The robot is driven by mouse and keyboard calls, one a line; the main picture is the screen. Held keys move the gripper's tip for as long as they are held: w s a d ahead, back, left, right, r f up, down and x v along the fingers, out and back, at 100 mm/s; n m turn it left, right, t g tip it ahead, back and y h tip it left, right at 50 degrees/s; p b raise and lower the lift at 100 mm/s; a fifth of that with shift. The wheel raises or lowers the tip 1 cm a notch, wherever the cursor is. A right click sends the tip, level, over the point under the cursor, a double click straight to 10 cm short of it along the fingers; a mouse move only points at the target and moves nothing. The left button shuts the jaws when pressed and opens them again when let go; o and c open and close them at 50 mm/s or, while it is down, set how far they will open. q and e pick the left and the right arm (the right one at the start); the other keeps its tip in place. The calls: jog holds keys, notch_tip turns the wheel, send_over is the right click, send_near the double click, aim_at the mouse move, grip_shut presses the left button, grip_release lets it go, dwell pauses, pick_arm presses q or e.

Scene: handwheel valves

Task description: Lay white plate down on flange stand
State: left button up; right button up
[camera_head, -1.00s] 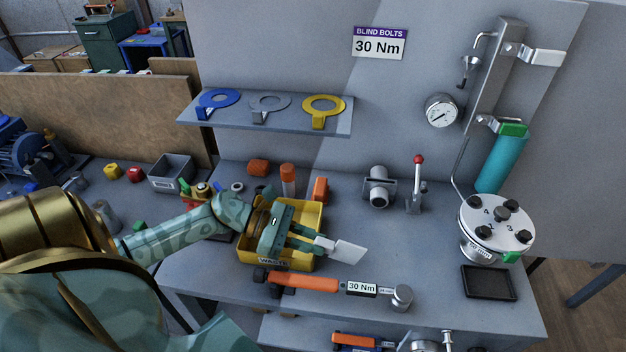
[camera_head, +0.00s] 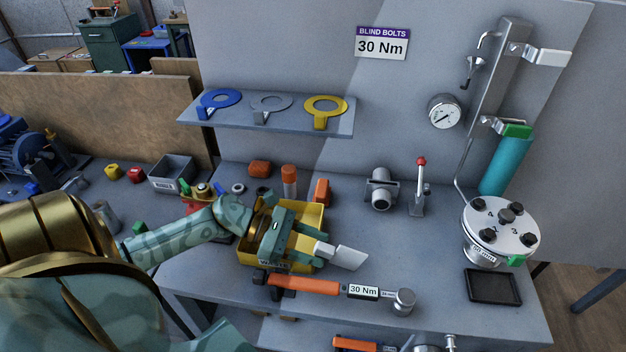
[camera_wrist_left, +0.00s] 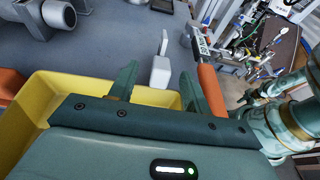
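A white flat plate (camera_head: 350,259) with a small white block (camera_head: 323,250) at its near end is at my left fingertips, above or on the bench; I cannot tell which. My left gripper (camera_head: 315,243) reaches across the yellow bin. In the left wrist view its fingers (camera_wrist_left: 160,78) stand apart, with the white block (camera_wrist_left: 160,73) between them and gaps showing on both sides. The round stand (camera_head: 484,254) at the right carries a pale disc (camera_head: 500,222) with several dark numbered bolts. My right gripper is not in view.
The yellow waste bin (camera_head: 250,258) lies under my left gripper. An orange-handled torque wrench (camera_head: 305,286) lies in front. A pipe fitting (camera_head: 380,190) and red-knobbed lever (camera_head: 419,188) stand behind. The shelf (camera_head: 190,116) holds blue, grey and yellow ring plates. A black tray (camera_head: 493,287) is before the stand.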

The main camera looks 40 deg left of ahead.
pick_arm(q)
jog(key=o, duration=0.5)
jog(key=shift+o, duration=0.2)
notch_tip(320, 180, up, 7)
jog(key=p, duration=0.4)
jog(key=shift+p, duration=0.35)
